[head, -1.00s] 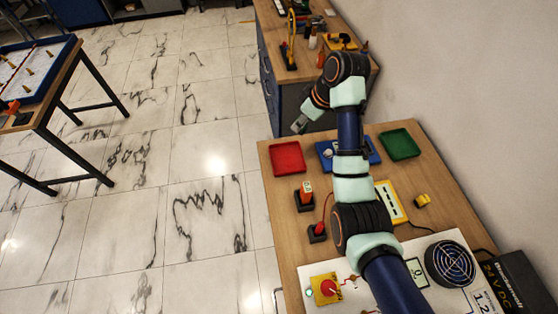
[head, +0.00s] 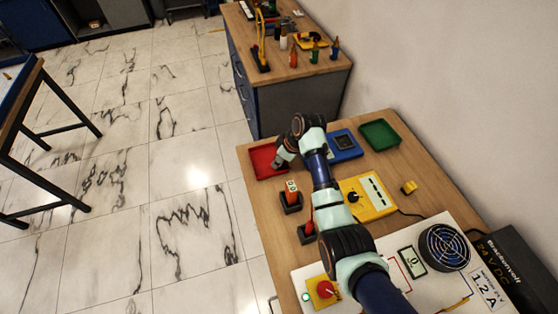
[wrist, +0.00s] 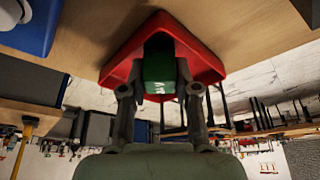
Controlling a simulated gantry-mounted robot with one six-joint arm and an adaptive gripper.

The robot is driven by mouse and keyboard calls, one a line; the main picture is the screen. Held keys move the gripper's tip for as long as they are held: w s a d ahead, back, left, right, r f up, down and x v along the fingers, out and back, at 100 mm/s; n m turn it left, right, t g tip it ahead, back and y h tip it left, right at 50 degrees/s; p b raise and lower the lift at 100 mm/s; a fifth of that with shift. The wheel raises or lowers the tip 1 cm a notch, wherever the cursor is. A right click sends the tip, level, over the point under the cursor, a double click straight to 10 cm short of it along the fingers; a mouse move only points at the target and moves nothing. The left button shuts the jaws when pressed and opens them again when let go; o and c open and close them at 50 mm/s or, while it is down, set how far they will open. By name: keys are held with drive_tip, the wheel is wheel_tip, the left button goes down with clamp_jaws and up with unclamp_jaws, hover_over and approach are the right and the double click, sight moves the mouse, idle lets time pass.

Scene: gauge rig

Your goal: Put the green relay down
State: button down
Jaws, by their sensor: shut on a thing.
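The green relay (wrist: 160,72) is held between the two fingers of my gripper (wrist: 159,89) in the wrist view. It is over the red tray (wrist: 205,66), whose rim shows on both sides of it. I cannot tell whether the relay touches the tray floor. In the head view my gripper (head: 279,163) is at the right part of the red tray (head: 260,165). The relay cannot be made out there.
A blue tray (head: 355,153) with a dark item and an empty green tray (head: 380,136) stand to the right. Nearer are a yellow meter (head: 380,207), a small yellow block (head: 408,187) and an orange piece in a black holder (head: 291,207).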

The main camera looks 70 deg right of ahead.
drive_tip(key=shift+f, duration=0.15)
drive_tip(key=shift+f, duration=0.15)
drive_tip(key=c, duration=1.1)
unclamp_jaws()
drive_tip(key=shift+c, duration=0.2)
drive_tip(key=p+v, duration=0.3)
drive_tip(key=v, duration=0.9)
